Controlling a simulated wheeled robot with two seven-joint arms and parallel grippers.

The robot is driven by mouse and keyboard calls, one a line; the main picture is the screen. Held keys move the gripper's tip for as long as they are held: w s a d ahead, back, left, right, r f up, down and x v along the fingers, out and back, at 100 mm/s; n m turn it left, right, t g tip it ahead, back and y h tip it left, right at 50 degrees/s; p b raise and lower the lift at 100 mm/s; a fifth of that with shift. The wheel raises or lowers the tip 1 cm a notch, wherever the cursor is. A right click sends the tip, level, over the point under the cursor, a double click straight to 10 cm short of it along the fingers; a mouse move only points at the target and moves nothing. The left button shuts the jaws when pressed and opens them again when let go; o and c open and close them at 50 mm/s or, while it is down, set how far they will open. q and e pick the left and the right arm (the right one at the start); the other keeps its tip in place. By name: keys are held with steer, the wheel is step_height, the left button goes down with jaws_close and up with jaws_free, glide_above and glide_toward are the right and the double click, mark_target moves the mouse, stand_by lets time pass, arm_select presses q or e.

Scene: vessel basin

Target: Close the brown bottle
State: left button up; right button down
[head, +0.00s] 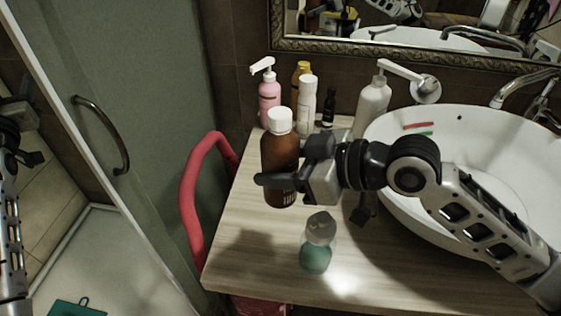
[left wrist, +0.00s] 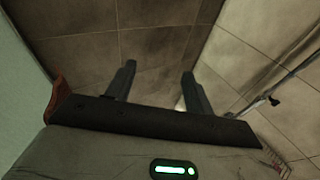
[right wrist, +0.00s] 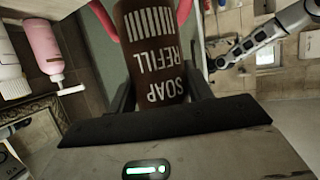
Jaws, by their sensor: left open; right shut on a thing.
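The brown bottle (head: 279,158) stands upright, with a white cap (head: 280,121) on its top. I cannot tell how tightly the cap sits. My right gripper (head: 288,168) is shut on the bottle's body from the right side. In the right wrist view the brown bottle (right wrist: 152,50) shows its "SOAP REFILL" lettering between the fingers; its cap is out of that view. My left gripper (left wrist: 160,88) is open and empty, over a tiled area away from the counter; part of that arm shows at the head view's left edge.
The wooden counter (head: 245,240) holds a clear and teal bottle (head: 316,255) in front. A pink pump bottle (head: 269,100), white bottle (head: 307,105) and grey pump bottle (head: 372,105) stand behind. A white basin (head: 400,215) is right; a red rail (head: 188,200) and glass door are left.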

arm_select(q)
steer(key=s+d+f+m+g+h, duration=0.1)
steer(key=d+f+g, duration=0.1)
steer(key=f, duration=0.5)
steer(key=s+d+f+g+h, duration=0.1)
steer(key=s+d+f, duration=0.15)
steer(key=f, duration=0.55)
steer(key=s+d+f+m+g+h, duration=0.1)
steer(key=d+f+g, duration=0.1)
steer(key=f, duration=0.5)
steer(key=s+d+f+g+h, duration=0.1)
steer(key=s+d+f+g, duration=0.2)
steer(key=s+f, duration=0.5)
steer(key=s+d+f+g+h, duration=0.1)
steer(key=s+d+f+g, duration=0.15)
steer(key=s+f, duration=0.55)
steer(key=s+d+r+m+t+h, duration=0.1)
steer(key=s+d+m+h, duration=0.1)
steer(key=d, duration=0.8)
steer(key=s+d+r+m+h, duration=0.1)
steer(key=s+d, duration=0.3)
steer(key=d, duration=0.7)
steer(key=shift+s+d+m+t+h, duration=0.15)
steer(key=shift+s+m+t+h, duration=0.2)
steer(key=shift+m+h, duration=0.4)
arm_select(e)
steer(key=shift+r, duration=0.1)
